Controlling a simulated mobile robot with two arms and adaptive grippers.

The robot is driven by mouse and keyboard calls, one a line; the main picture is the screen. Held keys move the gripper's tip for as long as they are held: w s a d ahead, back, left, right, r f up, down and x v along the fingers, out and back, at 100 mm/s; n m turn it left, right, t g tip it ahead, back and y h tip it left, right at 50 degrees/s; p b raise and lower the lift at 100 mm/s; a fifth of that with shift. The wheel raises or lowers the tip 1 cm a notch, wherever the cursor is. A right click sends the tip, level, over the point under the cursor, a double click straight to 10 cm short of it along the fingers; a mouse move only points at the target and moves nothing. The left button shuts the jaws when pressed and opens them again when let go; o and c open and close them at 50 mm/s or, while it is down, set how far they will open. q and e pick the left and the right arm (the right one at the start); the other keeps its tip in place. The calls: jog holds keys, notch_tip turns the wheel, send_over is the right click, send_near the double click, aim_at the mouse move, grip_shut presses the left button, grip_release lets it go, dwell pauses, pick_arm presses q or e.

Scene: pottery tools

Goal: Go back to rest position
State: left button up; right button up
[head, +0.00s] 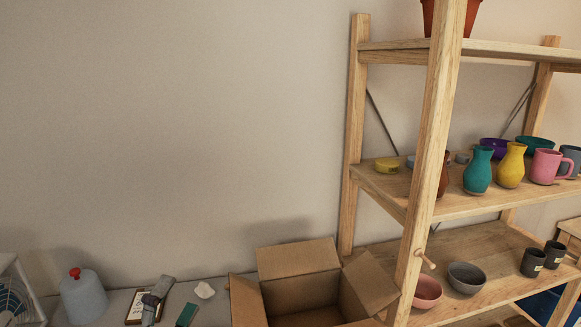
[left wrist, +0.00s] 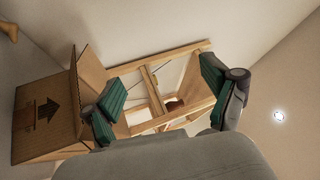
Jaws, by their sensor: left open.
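My left gripper (head: 171,305) shows at the bottom of the head view, left of the cardboard box, with its green-padded fingers apart. In the left wrist view the left gripper (left wrist: 163,98) is open, with nothing between its two fingers. The wrist camera looks past them at the wooden shelf frame and the wall. My right gripper is in neither view.
An open cardboard box (head: 299,258) stands right of the left gripper. A wooden shelf (head: 400,207) on the right holds vases, mugs and bowls. A grey jug (head: 84,300) with a red cap and a fan (head: 12,298) are at left. The wall area above is clear.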

pick_arm(q)
jog(key=s+a+f+n+g+y, duration=0.3)
jog(key=s+f+n+g+y, duration=0.15)
jog(key=f+n, duration=0.4)
jog(key=s+a+f+n+g+y, duration=0.3)
jog(key=a+f+n+g+y, duration=0.15)
jog(key=f+n, duration=0.35)
jog(key=s+d+f+n+g+h, duration=0.1)
jog(key=s+d+f+g, duration=0.25)
jog(key=s+f, duration=0.35)
jog(key=s+d+f+n+g+h, duration=0.1)
jog(key=s+d+f+g, duration=0.3)
jog(key=s, duration=0.6)
notch_tip(320, 180, down, 27)
jog(key=s+a+g, duration=0.1)
jog(key=g, duration=0.1)
jog(key=s+a+f+g, duration=0.1)
jog(key=s+a+f, duration=0.2)
jog(key=s+f, duration=1.2)
jog(key=shift+s, duration=0.8)
